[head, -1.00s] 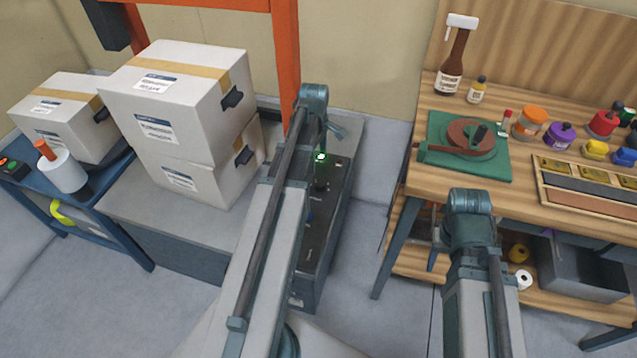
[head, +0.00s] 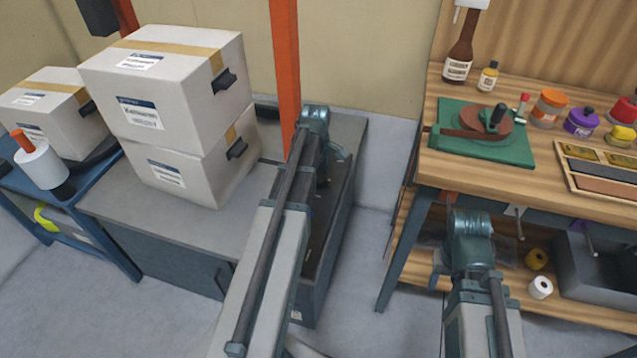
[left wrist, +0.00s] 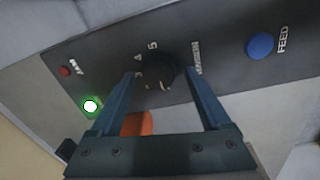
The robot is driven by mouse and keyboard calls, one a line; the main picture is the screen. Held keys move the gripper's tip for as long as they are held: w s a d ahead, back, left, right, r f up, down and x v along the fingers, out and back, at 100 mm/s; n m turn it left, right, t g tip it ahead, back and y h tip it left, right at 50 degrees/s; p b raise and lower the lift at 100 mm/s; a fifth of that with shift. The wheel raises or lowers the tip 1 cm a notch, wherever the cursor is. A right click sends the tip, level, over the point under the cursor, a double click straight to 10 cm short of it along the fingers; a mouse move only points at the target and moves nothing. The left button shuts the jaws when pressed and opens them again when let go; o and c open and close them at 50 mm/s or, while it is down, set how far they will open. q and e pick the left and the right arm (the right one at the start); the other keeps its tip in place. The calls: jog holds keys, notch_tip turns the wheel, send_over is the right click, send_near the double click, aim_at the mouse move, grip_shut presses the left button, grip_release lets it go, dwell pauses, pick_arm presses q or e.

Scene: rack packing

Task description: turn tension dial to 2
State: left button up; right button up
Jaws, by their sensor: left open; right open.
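The black tension dial (left wrist: 157,72) sits on the dark control panel (left wrist: 210,65) in the left wrist view, with white numbers around it, partly hidden; which number it points to I cannot tell. My left gripper (left wrist: 162,74) is open, with one finger on each side of the dial. Whether the fingers touch it I cannot tell. In the head view the dial is hidden behind my left arm, and my left gripper (head: 325,172) is mostly hidden too. My right gripper (head: 437,268) is open and empty beside the wooden workbench (head: 450,165).
On the panel are a lit green lamp (left wrist: 90,106), a small red button (left wrist: 65,71) and a blue FEED button (left wrist: 260,45). White boxes (head: 165,85) stand left of my left arm, near an orange post (head: 284,70). A green turntable base (head: 515,150) sits on the workbench.

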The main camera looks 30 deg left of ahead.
pick_arm(q)
jog(key=shift+f, duration=0.1)
grip_shut()
dwell(0.4)
jog(key=shift+m, duration=0.3)
jog(key=m, duration=0.3)
jog(key=shift+w+m, duration=0.1)
jog(key=shift+m, duration=0.3)
jog(key=shift+m+h, duration=0.3)
jog(key=shift+m, duration=1.8)
